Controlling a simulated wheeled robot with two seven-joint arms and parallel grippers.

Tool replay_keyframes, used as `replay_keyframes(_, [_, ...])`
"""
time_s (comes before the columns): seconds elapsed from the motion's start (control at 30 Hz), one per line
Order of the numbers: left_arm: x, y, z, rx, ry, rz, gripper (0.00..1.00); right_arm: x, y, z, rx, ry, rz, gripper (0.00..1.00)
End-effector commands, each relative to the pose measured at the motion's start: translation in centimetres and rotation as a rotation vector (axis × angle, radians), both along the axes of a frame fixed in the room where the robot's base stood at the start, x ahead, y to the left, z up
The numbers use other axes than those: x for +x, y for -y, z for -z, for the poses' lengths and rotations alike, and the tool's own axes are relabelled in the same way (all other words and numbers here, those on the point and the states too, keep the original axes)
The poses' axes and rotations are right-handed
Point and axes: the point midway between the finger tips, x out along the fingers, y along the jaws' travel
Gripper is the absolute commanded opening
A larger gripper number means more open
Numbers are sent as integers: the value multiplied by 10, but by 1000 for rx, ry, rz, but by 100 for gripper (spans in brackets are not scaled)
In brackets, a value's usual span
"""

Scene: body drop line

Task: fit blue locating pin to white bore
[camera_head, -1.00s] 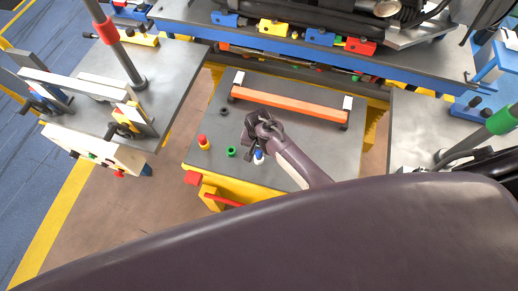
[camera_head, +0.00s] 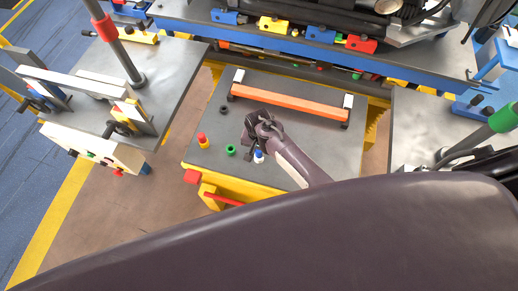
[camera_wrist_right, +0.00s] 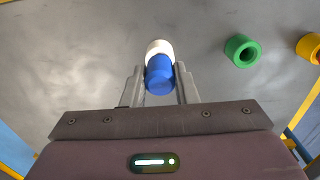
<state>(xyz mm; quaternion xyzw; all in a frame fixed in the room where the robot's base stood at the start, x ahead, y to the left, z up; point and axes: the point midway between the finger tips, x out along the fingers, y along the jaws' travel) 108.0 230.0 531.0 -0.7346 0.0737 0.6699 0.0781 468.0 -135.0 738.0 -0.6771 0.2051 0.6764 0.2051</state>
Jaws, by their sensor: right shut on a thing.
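The blue locating pin (camera_wrist_right: 160,75) is between the two fingers of my right gripper (camera_wrist_right: 159,84), which is shut on it. The white bore (camera_wrist_right: 159,47) shows just beyond the pin's far end in the right wrist view, lined up with it. The pin overlaps its opening, so I cannot tell how deep the pin sits. In the head view my right gripper (camera_head: 254,145) is low over the grey table, with the blue pin (camera_head: 258,153) right above the white bore (camera_head: 260,160). My left gripper is not in view.
A green ring (camera_wrist_right: 243,50) stands close by, with a yellow ring (camera_wrist_right: 311,47) farther right. An orange bar (camera_head: 289,105) lies across the table's back.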

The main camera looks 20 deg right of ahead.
Motion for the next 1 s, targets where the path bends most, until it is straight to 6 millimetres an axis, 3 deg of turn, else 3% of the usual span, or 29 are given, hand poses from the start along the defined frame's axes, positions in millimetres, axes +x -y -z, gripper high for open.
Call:
replay_keyframes(0.27, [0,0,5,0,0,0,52,0,0,6,0,0,0,0])
replay_keyframes(0.3, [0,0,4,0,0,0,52,0,0,5,1,1,0,30])
replay_keyframes(0.47, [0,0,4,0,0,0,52,0,0,5,0,0,0,51])
replay_keyframes(0.77, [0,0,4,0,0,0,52,0,0,4,0,0,0,52])
replay_keyframes(1.0, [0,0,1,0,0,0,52,0,0,-24,0,1,1,52])
